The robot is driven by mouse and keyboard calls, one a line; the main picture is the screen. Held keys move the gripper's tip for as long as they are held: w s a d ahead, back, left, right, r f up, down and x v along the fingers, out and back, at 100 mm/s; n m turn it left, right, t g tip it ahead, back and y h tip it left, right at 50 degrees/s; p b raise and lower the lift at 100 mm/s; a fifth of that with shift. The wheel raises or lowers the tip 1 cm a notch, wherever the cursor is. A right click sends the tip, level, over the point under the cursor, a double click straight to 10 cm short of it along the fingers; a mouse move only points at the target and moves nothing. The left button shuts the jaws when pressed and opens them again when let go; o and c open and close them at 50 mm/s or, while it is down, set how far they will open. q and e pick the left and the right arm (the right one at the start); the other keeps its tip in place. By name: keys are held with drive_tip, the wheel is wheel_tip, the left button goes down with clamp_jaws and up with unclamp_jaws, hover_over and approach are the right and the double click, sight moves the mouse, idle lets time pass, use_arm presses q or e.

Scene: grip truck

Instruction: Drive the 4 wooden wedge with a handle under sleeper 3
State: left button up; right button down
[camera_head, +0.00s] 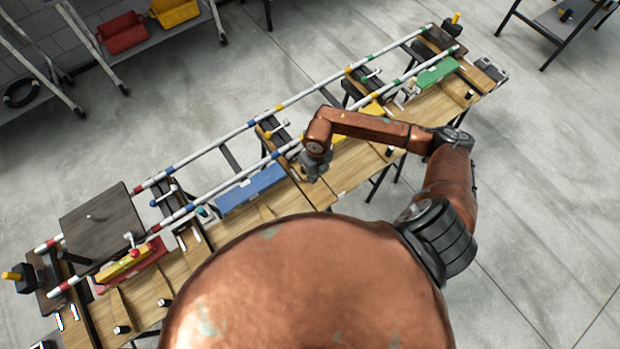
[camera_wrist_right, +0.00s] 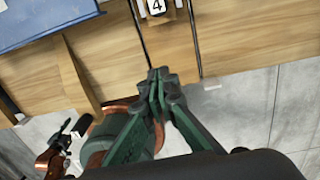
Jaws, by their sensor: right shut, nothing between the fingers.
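My right gripper (camera_head: 313,172) hangs over the near wooden board of the track bench, just right of the blue box (camera_head: 252,189). In the wrist view, the right gripper's fingers (camera_wrist_right: 160,85) are shut together and empty. A small wooden piece with a white "4" tag (camera_wrist_right: 156,7) shows at the top edge, beyond the fingertips and apart from them. Its outline is cut off, so I cannot tell its full shape. Dark sleepers, such as one (camera_head: 270,128) behind my right forearm, lie under the striped rails. No sleeper number is legible. My left gripper is not seen.
The striped rails (camera_head: 240,127) run diagonally along the bench. A yellow box (camera_head: 372,110) and a green box (camera_head: 437,73) lie farther right. A red box (camera_head: 130,268) and a dark plate (camera_head: 100,222) are at the left. Open grey floor surrounds the bench.

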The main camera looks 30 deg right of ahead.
sight(297, 169)
drive_tip(key=shift+h, duration=0.3)
drive_tip(key=f, duration=0.3)
drive_tip(key=d+f, duration=0.1)
drive_tip(key=f, duration=0.5)
drive_tip(key=shift+d+f, duration=0.15)
drive_tip(key=shift+f, duration=0.05)
drive_tip(key=w, duration=0.3)
drive_tip(key=shift+f, duration=0.3)
drive_tip(key=shift+w, duration=0.5)
drive_tip(key=shift+w, duration=0.1)
